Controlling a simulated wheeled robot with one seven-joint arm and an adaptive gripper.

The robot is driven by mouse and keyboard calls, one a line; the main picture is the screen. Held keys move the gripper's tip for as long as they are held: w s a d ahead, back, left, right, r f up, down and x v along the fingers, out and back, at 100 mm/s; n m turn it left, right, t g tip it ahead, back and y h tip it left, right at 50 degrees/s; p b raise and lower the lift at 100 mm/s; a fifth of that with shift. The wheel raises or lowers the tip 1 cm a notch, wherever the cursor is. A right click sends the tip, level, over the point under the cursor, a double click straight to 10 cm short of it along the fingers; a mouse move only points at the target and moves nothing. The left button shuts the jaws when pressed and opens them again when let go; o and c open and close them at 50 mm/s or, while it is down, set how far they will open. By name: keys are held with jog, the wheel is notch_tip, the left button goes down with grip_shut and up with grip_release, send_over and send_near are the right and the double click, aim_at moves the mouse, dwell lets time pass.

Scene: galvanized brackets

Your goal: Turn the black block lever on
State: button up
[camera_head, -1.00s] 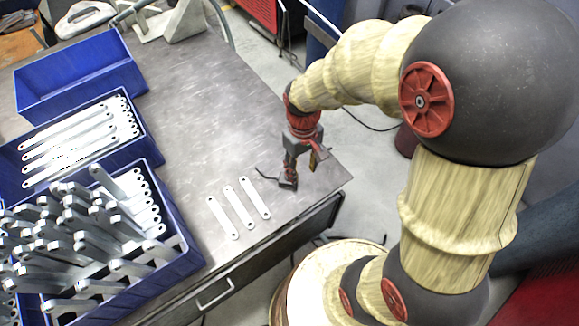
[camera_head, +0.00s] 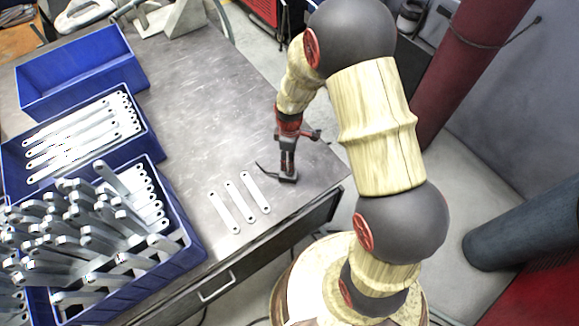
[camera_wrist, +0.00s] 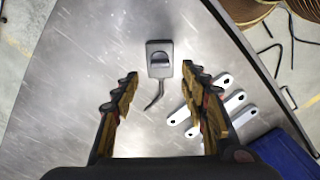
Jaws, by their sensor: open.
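The black block lever (camera_wrist: 159,70) shows in the wrist view as a small dark plate with a raised rounded lever near its upper end and a thin cable from its lower edge. It lies on the metal table, ahead of and between my fingertips. In the head view the block (camera_head: 289,178) is partly hidden by my gripper (camera_head: 288,163), which is right over it. My gripper (camera_wrist: 159,76) is open and empty in the wrist view, with one finger on each side. I cannot tell whether the lever is on or off.
Three flat galvanized brackets (camera_head: 247,188) lie left of the block. Blue crates (camera_head: 185,262) of brackets line the table's left side, with an empty blue bin (camera_head: 82,75) behind. The table's middle (camera_head: 195,110) is clear. Its right edge is close to the block.

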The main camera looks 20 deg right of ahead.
notch_tip(320, 180, down, 6)
jog(key=shift+f+b, duration=0.15)
jog(key=shift+b, duration=0.45)
jog(key=shift+c, duration=1)
grip_shut()
